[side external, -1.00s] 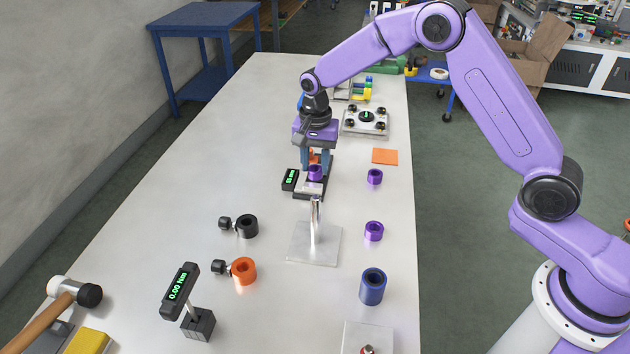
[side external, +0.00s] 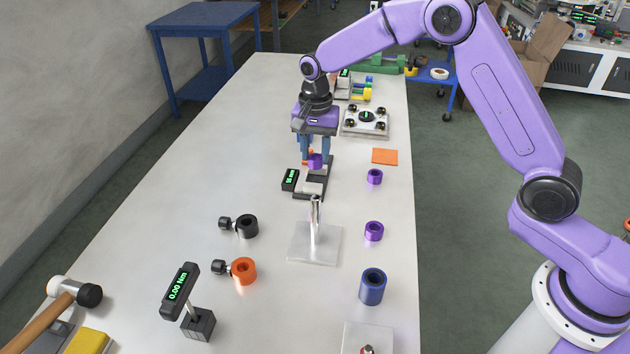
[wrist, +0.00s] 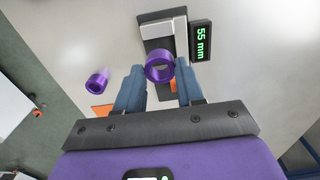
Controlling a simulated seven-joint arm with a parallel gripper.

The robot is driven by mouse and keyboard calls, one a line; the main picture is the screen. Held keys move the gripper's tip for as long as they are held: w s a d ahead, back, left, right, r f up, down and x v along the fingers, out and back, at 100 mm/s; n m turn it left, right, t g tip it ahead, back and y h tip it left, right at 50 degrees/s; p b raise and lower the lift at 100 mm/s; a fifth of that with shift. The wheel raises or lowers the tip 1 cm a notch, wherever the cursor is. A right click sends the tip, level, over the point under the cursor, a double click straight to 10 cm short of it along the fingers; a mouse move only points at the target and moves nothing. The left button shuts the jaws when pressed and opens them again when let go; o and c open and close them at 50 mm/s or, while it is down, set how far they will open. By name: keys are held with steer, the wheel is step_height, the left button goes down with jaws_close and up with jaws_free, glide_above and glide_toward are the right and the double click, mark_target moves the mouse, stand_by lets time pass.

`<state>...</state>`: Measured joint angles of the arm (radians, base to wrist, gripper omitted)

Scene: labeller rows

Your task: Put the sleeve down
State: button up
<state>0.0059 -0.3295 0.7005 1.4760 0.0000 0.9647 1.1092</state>
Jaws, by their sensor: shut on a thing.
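A purple sleeve (side external: 315,161) is held between the fingertips of my gripper (side external: 314,157). In the wrist view the sleeve (wrist: 152,72) shows its open bore, with a blue finger of my gripper (wrist: 160,76) on either side. The sleeve appears to be above a black and grey gauge (side external: 310,189), whose display reads 55 mm in the wrist view (wrist: 200,40). The exact gap beneath the sleeve cannot be told.
Two more purple sleeves (side external: 374,177) (side external: 374,231) and a blue sleeve (side external: 372,287) stand along the right. A post on a square base (side external: 314,254) is in front of the gauge. An orange square (side external: 384,156) lies at right. The table's left side is mostly bare.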

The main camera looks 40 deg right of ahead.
steer(key=shift+r, duration=0.1)
steer(key=s+d+r, duration=0.2)
steer(key=s+d, duration=0.1)
steer(key=s, duration=0.6)
steer(key=s+d+r, duration=0.2)
steer(key=s+d, duration=0.1)
steer(key=s, duration=0.5)
steer(key=s+d+r, duration=0.2)
steer(key=s+d, duration=0.2)
steer(key=s, duration=0.5)
steer(key=w+f, duration=0.3)
steer(key=w, duration=0.1)
steer(key=w+a+f, duration=0.1)
steer(key=w+f, duration=0.2)
steer(key=w, duration=0.1)
steer(key=w+a+f, duration=0.1)
steer(key=w+f, duration=0.2)
steer(key=w, duration=0.2)
steer(key=shift+a+f, duration=0.1)
steer(key=shift+a, duration=0.1)
steer(key=shift+w+f, duration=0.2)
steer(key=shift+f, duration=1.65)
steer(key=shift+f, duration=0.2)
